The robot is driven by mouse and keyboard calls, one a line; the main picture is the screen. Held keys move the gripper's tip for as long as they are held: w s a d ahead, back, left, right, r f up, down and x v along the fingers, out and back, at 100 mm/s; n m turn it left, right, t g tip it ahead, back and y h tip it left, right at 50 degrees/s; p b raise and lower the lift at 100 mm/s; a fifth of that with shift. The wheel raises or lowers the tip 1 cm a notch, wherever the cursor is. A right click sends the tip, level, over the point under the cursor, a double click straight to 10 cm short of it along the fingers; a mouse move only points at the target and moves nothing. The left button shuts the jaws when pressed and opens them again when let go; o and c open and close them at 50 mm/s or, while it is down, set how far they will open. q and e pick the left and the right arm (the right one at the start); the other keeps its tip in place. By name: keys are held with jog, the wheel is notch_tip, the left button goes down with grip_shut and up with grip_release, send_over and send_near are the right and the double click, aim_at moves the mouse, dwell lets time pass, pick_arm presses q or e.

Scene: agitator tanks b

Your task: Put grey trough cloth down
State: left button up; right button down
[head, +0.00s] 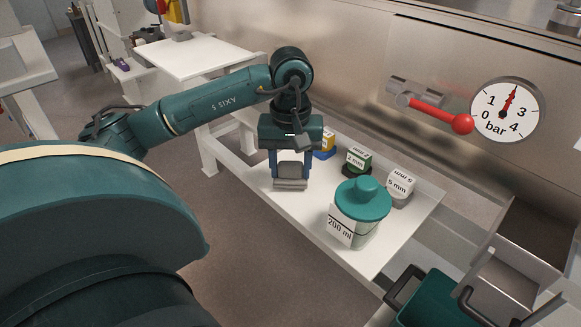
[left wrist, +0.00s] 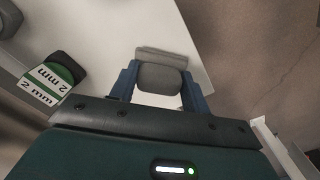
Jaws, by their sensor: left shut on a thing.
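A grey cloth (head: 291,183) shows between the blue fingers of my left gripper (head: 291,176) in the head view. The gripper is shut on it and points down over the left edge area of the white shelf (head: 318,205). In the left wrist view the folded grey cloth (left wrist: 161,72) sits between the two fingers of the left gripper (left wrist: 160,85), over the white surface near its edge. I cannot tell whether the cloth touches the shelf. My right gripper is not in view.
On the shelf stand a 200 ml jar with a teal lid (head: 363,198), a green 2 mm block (head: 357,160), a grey 5 mm block (head: 400,186) and a blue-yellow block (head: 325,148). A red-handled valve (head: 440,115) and a gauge (head: 506,109) are on the steel wall.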

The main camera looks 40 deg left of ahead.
pick_arm(q)
jog(key=shift+f, duration=0.3)
jog(key=shift+f, duration=0.1)
jog(key=shift+f, duration=0.15)
jog(key=o, duration=0.9)
